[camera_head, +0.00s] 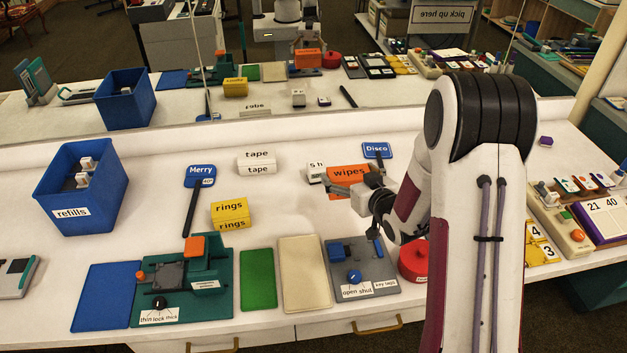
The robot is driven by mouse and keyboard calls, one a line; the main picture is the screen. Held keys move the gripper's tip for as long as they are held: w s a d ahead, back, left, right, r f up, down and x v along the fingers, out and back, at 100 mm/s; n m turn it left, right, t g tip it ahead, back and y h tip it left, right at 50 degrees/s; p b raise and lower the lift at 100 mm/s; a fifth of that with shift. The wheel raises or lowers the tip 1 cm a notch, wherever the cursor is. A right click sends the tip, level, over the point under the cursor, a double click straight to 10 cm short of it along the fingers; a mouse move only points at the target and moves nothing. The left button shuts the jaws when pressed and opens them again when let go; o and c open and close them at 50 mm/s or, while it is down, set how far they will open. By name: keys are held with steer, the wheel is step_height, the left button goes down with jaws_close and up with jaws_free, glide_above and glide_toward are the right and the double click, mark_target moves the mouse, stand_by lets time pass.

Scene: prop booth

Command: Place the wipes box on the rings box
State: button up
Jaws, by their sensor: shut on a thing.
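The orange wipes box (346,172) is in my gripper (350,188), right of the middle of the table. My gripper is shut on it, with its fingers along the box. Whether the box is clear of the table is hard to tell. The yellow rings box (230,213) sits on the white table to the left, its top and front both lettered "rings". My gripper and the wipes box are apart from it, to its right and slightly farther back.
A white tape box (257,163) stands behind, between the two boxes. A Merry sign (200,172) is left of the rings box; a Disco sign (377,150) is behind my gripper. A teal device (215,285) and grey device (362,270) lie in front. A mirror backs the table.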

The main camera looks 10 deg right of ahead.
steer(key=shift+a, duration=0.1)
steer(key=w+a+r+n+g+y, duration=0.1)
steer(key=a+r+n+y, duration=0.1)
steer(key=a, duration=1.4)
steer(key=w+a+r+n+g+y, duration=0.1)
steer(key=a+r, duration=0.4)
steer(key=a, duration=1.1)
steer(key=shift+r+n+y, duration=0.15)
steer(key=shift+n+y, duration=0.65)
steer(key=shift+y, duration=0.4)
steer(key=shift+d+f, duration=0.15)
steer(key=shift+f, duration=0.05)
steer(key=shift+c, duration=0.2)
glide_above(230, 207)
steer(key=shift+f, duration=3.1)
steer(key=shift+f, duration=0.1)
steer(key=shift+f, duration=1.8)
